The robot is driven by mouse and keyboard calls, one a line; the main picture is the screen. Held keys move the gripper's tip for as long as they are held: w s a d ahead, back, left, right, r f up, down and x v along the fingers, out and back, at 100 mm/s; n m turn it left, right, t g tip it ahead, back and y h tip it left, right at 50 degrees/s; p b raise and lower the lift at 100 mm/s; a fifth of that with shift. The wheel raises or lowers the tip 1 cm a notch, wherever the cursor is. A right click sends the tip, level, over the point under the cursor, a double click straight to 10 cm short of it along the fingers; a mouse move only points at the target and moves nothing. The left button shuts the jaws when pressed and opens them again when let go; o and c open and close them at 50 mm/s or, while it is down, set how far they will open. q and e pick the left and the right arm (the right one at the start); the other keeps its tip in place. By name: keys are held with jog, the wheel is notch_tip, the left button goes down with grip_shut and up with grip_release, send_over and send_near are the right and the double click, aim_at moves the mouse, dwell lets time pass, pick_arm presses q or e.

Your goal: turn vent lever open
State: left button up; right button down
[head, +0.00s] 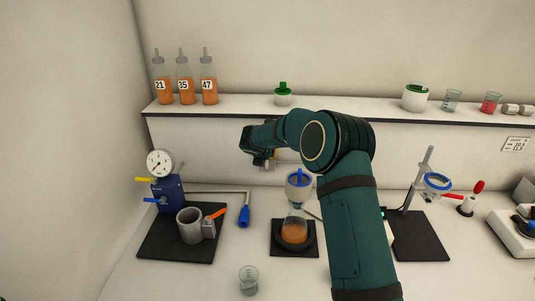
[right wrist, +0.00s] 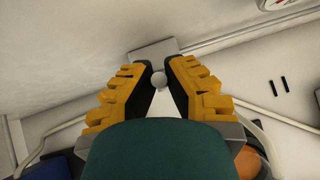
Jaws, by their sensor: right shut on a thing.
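A blue pump body (head: 168,196) with a round dial gauge (head: 159,163) stands at the left in the head view. A yellow lever (head: 144,180) and a blue lever (head: 151,200) stick out to its left; I cannot tell which is the vent lever. My right gripper (head: 265,162) is in front of the shelf, above and right of the pump, apart from both levers. In the right wrist view its yellow fingers (right wrist: 160,72) are shut on a small grey round-ended thing (right wrist: 160,81), mostly hidden. My left gripper is out of view.
A grey cup (head: 189,226) with an orange-handled clamp (head: 216,215) stands by the pump. A flask of orange juice (head: 294,231) under a funnel (head: 299,185) stands below my right arm. Several bottles (head: 185,85) stand on the shelf. A beaker (head: 248,280) is at the front.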

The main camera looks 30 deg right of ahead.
jog(key=shift+f, duration=0.15)
jog(key=c, duration=1)
grip_release()
jog(key=shift+w, duration=0.1)
jog(key=v, duration=1.2)
jog(key=shift+f, duration=0.15)
